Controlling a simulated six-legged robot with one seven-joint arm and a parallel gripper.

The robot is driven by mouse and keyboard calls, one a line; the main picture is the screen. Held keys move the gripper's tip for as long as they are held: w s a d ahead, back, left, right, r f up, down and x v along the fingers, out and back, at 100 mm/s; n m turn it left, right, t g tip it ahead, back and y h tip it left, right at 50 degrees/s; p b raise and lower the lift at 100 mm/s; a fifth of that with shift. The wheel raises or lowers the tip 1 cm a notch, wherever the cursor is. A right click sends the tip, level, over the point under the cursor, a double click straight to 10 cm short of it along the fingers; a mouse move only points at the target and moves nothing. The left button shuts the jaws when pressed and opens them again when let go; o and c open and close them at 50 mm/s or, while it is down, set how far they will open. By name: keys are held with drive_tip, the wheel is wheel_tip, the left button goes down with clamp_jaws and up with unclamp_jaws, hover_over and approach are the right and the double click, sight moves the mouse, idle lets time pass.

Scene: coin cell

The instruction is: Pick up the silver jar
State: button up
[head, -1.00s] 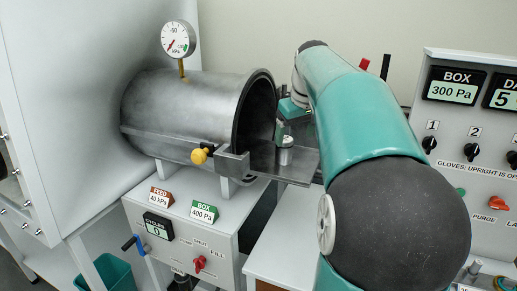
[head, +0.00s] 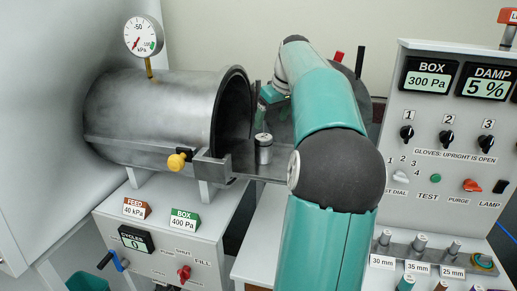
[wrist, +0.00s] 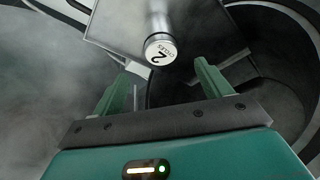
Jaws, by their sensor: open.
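The silver jar (head: 264,150) stands upright on the metal tray (head: 248,173) at the mouth of the steel chamber. In the wrist view the jar (wrist: 158,24) lies beyond the fingertips, roughly in line with the gap between them, and its pale lid shows a "2". My gripper (wrist: 167,82) is open with its two green fingers apart and nothing between them. In the head view my gripper is behind the jar, partly hidden by my arm, with its fingertips hard to make out.
The steel chamber (head: 165,108) is open at its right end, with a yellow knob (head: 177,161) below its rim. A gauge (head: 147,37) stands on top. A control panel (head: 460,135) is at the right. Several small cylinders stand on the rack (head: 466,258) at lower right.

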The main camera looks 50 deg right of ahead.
sight(266, 137)
drive_tip(key=x, duration=0.6)
drive_tip(key=shift+f, duration=0.1)
drive_tip(key=x, duration=0.5)
drive_tip(key=shift+w+f, duration=0.15)
drive_tip(key=shift+f, duration=0.2)
drive_tip(key=c, duration=1.1)
